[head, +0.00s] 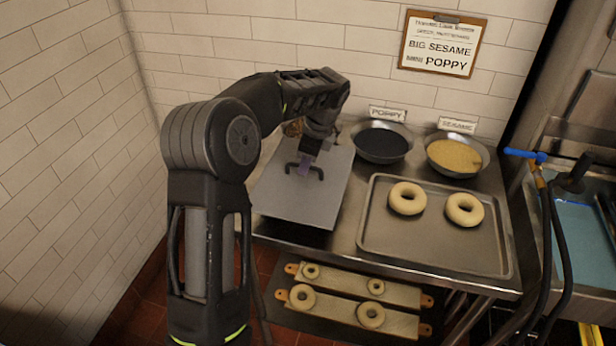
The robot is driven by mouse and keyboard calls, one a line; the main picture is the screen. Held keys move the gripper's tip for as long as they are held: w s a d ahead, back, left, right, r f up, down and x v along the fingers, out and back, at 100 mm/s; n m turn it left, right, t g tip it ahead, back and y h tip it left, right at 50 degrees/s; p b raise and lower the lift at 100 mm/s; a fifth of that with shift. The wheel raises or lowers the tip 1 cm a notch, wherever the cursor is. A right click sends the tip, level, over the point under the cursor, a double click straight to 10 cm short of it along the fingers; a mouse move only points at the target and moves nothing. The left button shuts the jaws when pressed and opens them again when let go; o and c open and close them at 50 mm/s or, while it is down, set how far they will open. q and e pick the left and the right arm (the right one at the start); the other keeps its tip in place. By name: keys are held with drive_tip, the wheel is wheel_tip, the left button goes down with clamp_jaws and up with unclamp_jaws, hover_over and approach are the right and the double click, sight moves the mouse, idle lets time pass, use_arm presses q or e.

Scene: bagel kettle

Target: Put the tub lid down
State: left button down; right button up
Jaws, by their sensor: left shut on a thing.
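The tub lid (272,195) is a flat grey metal sheet with a dark bar handle on top. It is at the left end of the steel table (357,255), and its near edge reaches about the table's front edge. My left gripper (303,167) points down onto the lid's handle (318,173) and is shut on it. Whether the lid touches the table or hangs just above it, I cannot tell. My arm hides part of the lid's left side and far edge. My right gripper is not in view.
A tray (435,263) with two bagels (407,198) lies right of the lid. Bowls of poppy (382,143) and sesame (456,155) stand behind it. Boards (350,312) with small bagels lie below the table's front. A hose (552,235) and sink (590,232) are at right.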

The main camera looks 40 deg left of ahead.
sight(306, 178)
use_arm(q)
drive_tip(key=shift+s+d+f+p, duration=0.1)
drive_tip(key=shift+f+p, duration=0.1)
drive_tip(key=shift+f, duration=1.1)
drive_tip(key=shift+s+f+p, duration=0.1)
drive_tip(key=shift+f+p, duration=0.05)
drive_tip(key=shift+f, duration=1.15)
drive_tip(key=c, duration=1.5)
unclamp_jaws()
drive_tip(key=shift+r, duration=0.1)
drive_tip(key=shift+w+r, duration=0.15)
drive_tip(key=shift+r, duration=0.05)
drive_tip(key=b+v, duration=0.1)
drive_tip(key=v, duration=1)
drive_tip(key=shift+r, duration=0.3)
drive_tip(key=shift+w, duration=0.1)
